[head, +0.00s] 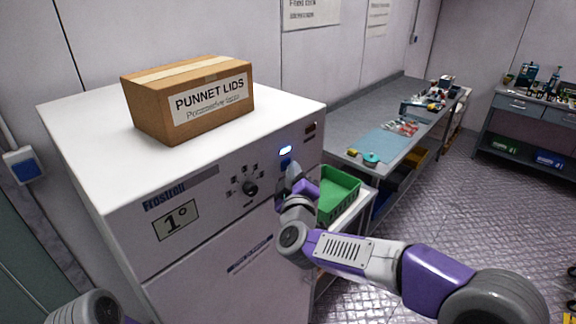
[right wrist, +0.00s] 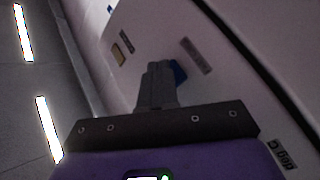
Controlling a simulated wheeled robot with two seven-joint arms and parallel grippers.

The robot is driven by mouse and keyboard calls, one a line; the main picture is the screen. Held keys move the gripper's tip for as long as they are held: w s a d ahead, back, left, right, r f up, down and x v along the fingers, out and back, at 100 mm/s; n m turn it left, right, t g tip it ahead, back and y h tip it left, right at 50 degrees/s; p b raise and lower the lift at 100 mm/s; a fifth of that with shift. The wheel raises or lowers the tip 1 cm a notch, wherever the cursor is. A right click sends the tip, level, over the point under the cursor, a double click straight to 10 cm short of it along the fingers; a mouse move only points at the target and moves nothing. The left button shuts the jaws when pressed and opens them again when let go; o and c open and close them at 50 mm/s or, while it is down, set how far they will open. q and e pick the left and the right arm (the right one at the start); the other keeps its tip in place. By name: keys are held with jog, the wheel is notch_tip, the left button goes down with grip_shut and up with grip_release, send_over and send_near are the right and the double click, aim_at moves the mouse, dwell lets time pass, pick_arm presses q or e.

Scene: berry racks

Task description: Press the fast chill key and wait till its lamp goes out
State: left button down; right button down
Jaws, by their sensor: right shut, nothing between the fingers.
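The white chiller (head: 215,215) stands at the left, with a round dial (head: 250,188) and a display reading 1° on its front. Near the panel's right side a lamp (head: 285,150) glows bright blue-white. Just below it is the blue key (head: 285,162), partly hidden by my right gripper (head: 292,172). In the right wrist view the shut, empty fingers (right wrist: 159,70) are in front of the blue key (right wrist: 178,70), which shows beside their tips. I cannot tell whether the tips touch it. My left gripper is out of view; only a piece of that arm shows at bottom left.
A cardboard box (head: 190,98) marked PUNNET LIDS sits on the chiller. A green crate (head: 338,190) stands right of the chiller, close behind my right arm. A grey workbench (head: 375,105) with small items runs along the wall. Floor at the right is open.

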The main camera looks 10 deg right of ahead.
jog(key=shift+s+d, duration=0.5)
jog(key=shift+s, duration=0.15)
jog(key=s+d, duration=0.1)
jog(key=s, duration=0.1)
jog(key=s+d, duration=0.2)
jog(key=shift+b, duration=0.4)
dwell(0.4)
